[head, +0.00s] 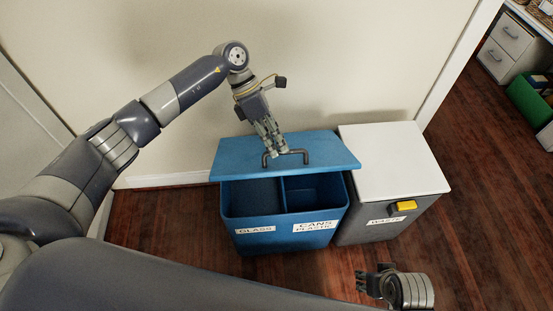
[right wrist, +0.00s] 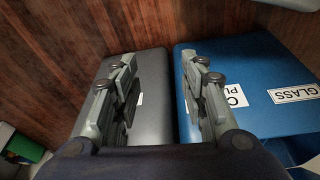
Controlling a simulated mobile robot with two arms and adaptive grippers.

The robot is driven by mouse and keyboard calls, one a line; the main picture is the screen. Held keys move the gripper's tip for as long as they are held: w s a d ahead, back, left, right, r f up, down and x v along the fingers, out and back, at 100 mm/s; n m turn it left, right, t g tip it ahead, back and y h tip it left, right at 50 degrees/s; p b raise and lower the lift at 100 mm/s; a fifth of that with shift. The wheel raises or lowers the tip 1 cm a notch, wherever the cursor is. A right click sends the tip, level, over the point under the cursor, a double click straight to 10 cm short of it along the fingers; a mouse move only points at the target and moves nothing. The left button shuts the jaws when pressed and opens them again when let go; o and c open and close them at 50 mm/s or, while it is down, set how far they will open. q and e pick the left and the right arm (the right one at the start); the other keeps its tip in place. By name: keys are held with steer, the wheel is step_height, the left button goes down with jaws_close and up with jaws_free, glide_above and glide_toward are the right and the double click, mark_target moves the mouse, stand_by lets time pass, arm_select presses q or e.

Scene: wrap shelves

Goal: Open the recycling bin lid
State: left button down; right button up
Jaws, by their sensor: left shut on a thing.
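The blue recycling bin (head: 286,230) stands by the wall, with GLASS and CANS PLASTIC labels on its front. Its blue lid (head: 235,155) is raised at the front and tilted back, and two compartments show below it. A dark bar handle (head: 298,153) sits on the lid. My left gripper (head: 275,150) is shut on the left part of this handle. My right gripper (head: 368,283) is low in front of the bins, apart from them. In the right wrist view its fingers (right wrist: 163,80) are spread with nothing held between them. The blue bin (right wrist: 240,90) shows there too.
A grey waste bin (head: 375,228) with a white lid (head: 395,160) and a yellow tab stands right beside the blue bin. A wall is close behind both. A white drawer unit (head: 505,45) and a green box (head: 525,100) are far right. Wooden floor is clear in front.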

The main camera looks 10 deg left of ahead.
steer(key=shift+r, duration=0.95)
